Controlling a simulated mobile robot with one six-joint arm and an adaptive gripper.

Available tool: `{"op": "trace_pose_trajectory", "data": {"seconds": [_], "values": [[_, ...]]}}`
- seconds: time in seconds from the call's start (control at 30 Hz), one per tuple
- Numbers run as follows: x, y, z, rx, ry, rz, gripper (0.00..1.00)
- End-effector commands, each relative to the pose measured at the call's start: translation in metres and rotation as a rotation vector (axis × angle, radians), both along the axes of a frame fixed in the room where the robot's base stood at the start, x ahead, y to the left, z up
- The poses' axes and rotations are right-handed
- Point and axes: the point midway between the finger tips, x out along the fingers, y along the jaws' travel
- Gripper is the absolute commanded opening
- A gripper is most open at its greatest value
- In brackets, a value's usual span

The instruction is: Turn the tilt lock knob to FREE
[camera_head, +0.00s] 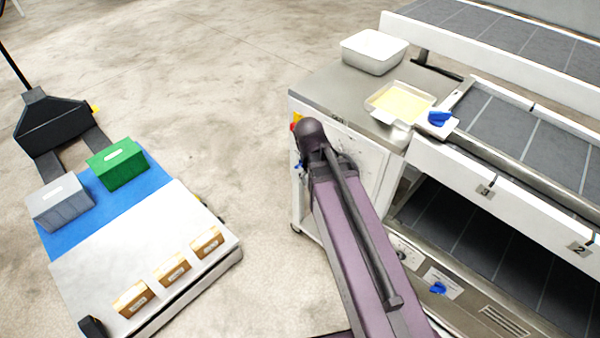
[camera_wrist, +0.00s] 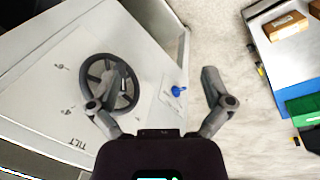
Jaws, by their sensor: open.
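In the wrist view a small blue knob (camera_wrist: 178,90) sits on a pale label plate (camera_wrist: 170,97) on the white machine panel. Its pointer direction and the plate's lettering are too small to read. A dark spoked handwheel (camera_wrist: 127,92) is left of it, with the word TILT printed below the wheel. My gripper (camera_wrist: 161,74) is open and empty, facing the panel. The knob shows between its fingers, nearer the right one. The left finger overlaps the handwheel in the picture; I cannot tell whether they touch. In the head view my arm hides the gripper and most of this panel.
A cart (camera_head: 214,265) with boxes stands on the floor at left. The steel counter (camera_head: 330,85) holds a white bin (camera_head: 374,50) and a tray (camera_head: 386,115). Other blue knobs are on the deck front (camera_head: 438,118) and lower panel (camera_head: 438,288). Floor between cart and machine is clear.

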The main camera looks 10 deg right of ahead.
Motion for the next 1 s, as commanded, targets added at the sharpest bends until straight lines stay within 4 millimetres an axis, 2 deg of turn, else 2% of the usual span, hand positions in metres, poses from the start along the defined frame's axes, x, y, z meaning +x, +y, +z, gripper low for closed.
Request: {"op": "trace_pose_trajectory", "data": {"seconds": [0.03, 0.3, 0.67, 1.0], "values": [[0.010, 0.001, -0.020, -0.032, -0.004, -0.006, 1.00], [0.048, 0.004, -0.064, -0.221, -0.048, -0.058, 1.00], [0.100, 0.019, -0.112, -0.461, -0.154, -0.121, 1.00], [0.147, 0.047, -0.149, -0.670, -0.307, -0.174, 1.00]]}}
